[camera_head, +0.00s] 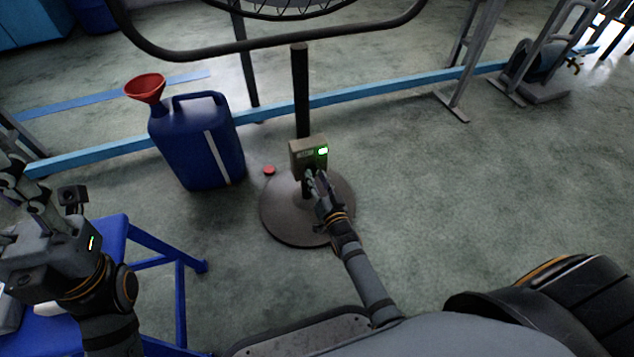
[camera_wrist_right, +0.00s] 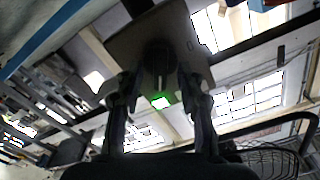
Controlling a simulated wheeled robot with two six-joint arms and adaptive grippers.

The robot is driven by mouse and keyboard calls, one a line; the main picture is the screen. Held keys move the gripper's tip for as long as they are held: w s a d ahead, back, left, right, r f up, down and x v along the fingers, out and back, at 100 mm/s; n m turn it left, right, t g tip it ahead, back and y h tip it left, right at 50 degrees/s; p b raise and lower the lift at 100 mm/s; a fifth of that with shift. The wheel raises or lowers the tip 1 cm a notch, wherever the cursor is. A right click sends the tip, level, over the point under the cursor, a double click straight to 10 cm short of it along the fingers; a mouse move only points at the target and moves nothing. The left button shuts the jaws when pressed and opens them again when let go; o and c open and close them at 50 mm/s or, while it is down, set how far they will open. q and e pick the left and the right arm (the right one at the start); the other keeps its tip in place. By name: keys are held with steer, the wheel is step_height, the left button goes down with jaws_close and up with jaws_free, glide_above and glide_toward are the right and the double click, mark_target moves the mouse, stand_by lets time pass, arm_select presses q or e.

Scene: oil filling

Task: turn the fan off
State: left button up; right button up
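The fan stands on a dark pole (camera_head: 301,90) with a round base (camera_head: 283,222); only the lower part of its wire cage (camera_head: 290,8) shows at the top. A beige control box (camera_head: 299,146) on the pole carries a lit green light (camera_head: 322,151). In the right wrist view the box (camera_wrist_right: 128,45) has a dark round knob (camera_wrist_right: 159,55), and the green light glows (camera_wrist_right: 160,101). My right gripper (camera_head: 314,177) is at the box front, its fingers apart on either side of the knob (camera_wrist_right: 160,85). My left gripper (camera_head: 25,190) is at the left edge, far from the fan.
A blue oil can (camera_head: 195,145) with a red funnel (camera_head: 145,88) on it stands left of the fan. A small red cap (camera_head: 269,170) is near the base. A blue stool (camera_head: 115,240) is under my left arm.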

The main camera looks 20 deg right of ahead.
steer(key=shift+w, duration=0.15)
jaws_close()
